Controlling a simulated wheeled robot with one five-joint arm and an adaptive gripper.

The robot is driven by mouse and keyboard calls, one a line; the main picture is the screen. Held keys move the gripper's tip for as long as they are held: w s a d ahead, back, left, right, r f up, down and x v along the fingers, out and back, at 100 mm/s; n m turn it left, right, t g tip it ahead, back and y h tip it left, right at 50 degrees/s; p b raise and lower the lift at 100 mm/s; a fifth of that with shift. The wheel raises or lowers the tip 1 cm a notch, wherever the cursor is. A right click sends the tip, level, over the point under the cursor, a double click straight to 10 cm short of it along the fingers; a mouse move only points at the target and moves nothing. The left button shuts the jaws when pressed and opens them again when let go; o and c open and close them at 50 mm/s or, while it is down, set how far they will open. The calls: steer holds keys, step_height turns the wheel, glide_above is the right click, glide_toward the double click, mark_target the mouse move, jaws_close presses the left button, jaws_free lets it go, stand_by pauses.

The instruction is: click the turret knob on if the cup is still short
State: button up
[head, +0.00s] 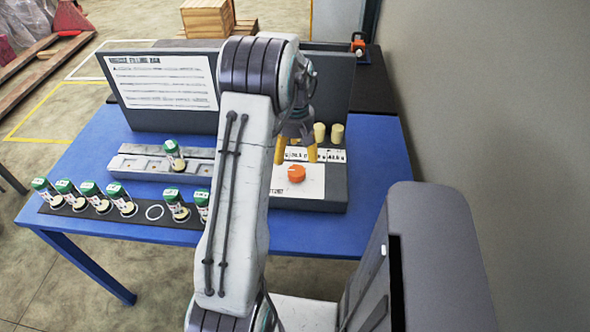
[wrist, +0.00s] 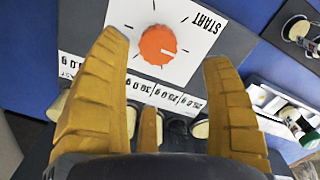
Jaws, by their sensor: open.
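The orange turret knob (head: 297,174) sits on the white plate of the grey station at the right of the table. In the wrist view the knob (wrist: 158,45) carries a short white mark pointing to the lower right, away from the START print (wrist: 207,22). My gripper (head: 296,155) is open and empty just above and behind the knob, its yellow fingers pointing down; the wrist view shows the knob between the fingertips (wrist: 164,50), with no visible contact. A green-capped cup (head: 173,155) stands in the grey rail (head: 135,162) to the left. Its fill level cannot be told.
Cream pegs (head: 337,132) stand behind the plate beside number labels (wrist: 140,88), too small to read surely. A printed board (head: 162,80) rises at the back. My arm hides the table's middle.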

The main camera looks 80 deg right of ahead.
mark_target(296, 169)
steer(key=shift+s+n, duration=0.1)
steer(key=shift+n, duration=0.3)
steer(key=shift+f+n, duration=0.3)
steer(key=shift+f, duration=0.05)
steer(key=shift+f+p, duration=0.5)
steer(key=shift+f, duration=2.85)
steer(key=shift+c, duration=0.5)
steer(key=c, duration=1.1)
